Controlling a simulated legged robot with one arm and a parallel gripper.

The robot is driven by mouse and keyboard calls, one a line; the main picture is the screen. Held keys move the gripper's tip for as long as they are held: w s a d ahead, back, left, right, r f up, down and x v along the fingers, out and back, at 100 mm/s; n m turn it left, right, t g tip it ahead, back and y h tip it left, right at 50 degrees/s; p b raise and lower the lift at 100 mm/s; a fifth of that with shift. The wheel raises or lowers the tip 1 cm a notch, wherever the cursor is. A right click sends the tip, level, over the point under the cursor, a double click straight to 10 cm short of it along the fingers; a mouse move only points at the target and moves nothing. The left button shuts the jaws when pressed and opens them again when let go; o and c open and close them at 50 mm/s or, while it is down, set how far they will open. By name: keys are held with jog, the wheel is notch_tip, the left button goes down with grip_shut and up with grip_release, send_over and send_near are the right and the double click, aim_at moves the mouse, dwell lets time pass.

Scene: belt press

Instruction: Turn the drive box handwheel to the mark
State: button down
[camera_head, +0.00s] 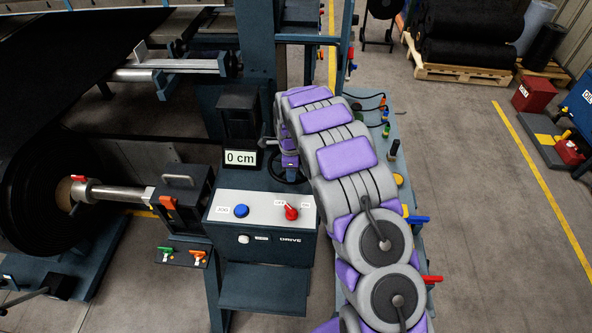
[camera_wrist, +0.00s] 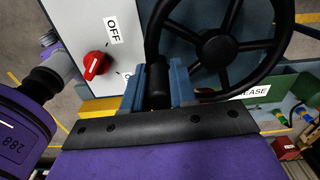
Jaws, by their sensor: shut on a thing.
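The drive box (camera_head: 262,232) stands in the middle of the head view, with a light panel on top. Its black handwheel (camera_head: 276,173) is at the panel's far right, mostly hidden by my arm. In the wrist view the spoked handwheel (camera_wrist: 218,48) fills the upper right. My gripper (camera_head: 289,161) is at the wheel. The wrist view shows my gripper's blue-grey jaws (camera_wrist: 158,84) shut around the black upright handle (camera_wrist: 158,97) on the wheel's left side. I cannot make out a mark on the wheel.
A display (camera_head: 240,160) behind the panel reads 0 cm. A blue button (camera_head: 241,210) and a red OFF/ON selector (camera_head: 291,212) sit on the panel; the selector (camera_wrist: 96,65) is left of my jaws in the wrist view. A black roll (camera_head: 35,190) stands at left.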

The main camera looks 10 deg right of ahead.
jog(key=shift+w+a+m, duration=0.15)
jog(key=shift+a+m, duration=0.35)
jog(key=shift+m, duration=0.2)
jog(key=c, duration=0.9)
grip_release()
jog(key=shift+a, duration=0.1)
notch_tip(320, 180, up, 17)
jog(key=p, duration=0.1)
jog(key=shift+r, duration=0.15)
